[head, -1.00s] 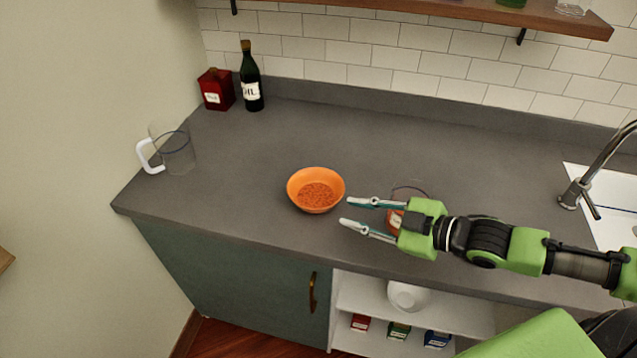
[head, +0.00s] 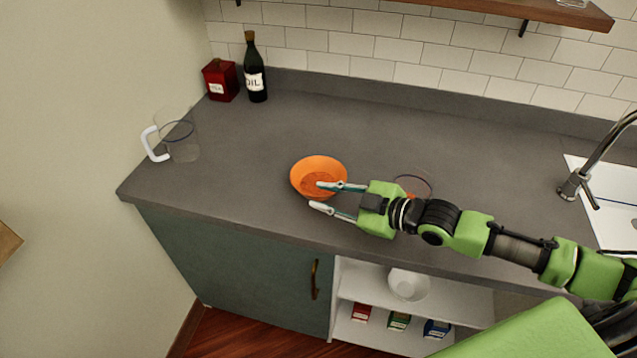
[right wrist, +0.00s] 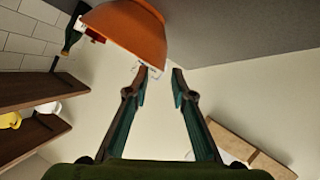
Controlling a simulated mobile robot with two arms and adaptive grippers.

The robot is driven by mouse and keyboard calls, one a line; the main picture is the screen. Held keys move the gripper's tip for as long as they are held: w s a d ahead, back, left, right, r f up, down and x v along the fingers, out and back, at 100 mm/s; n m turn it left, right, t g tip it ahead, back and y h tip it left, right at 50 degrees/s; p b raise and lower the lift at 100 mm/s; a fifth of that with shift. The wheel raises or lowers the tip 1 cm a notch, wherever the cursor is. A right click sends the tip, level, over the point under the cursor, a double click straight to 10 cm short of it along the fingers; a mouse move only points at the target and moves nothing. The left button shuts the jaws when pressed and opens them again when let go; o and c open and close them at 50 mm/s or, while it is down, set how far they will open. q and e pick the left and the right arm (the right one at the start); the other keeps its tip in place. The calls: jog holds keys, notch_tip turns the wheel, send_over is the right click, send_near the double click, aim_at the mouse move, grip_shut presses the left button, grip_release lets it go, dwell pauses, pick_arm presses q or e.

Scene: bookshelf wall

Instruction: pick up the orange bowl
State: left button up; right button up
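In the right wrist view the bowl (right wrist: 135,30) is just beyond the fingertips (right wrist: 160,72), nearer the left finger. Nothing is seen clamped between the fingers. Whether a finger touches the bowl I cannot tell. My left gripper is not in view.
A clear jar (head: 413,184) stands right behind my right gripper. A clear pitcher (head: 180,140), a red tea tin (head: 220,82) and a dark oil bottle (head: 256,80) stand at left. A sink tap (head: 580,180) is at right. The counter behind the bowl is clear.

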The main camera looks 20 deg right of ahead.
aim_at(312, 196)
jog(key=p+x, duration=0.1)
jog(key=x, duration=0.4)
jog(key=shift+s, duration=0.25)
grip_shut()
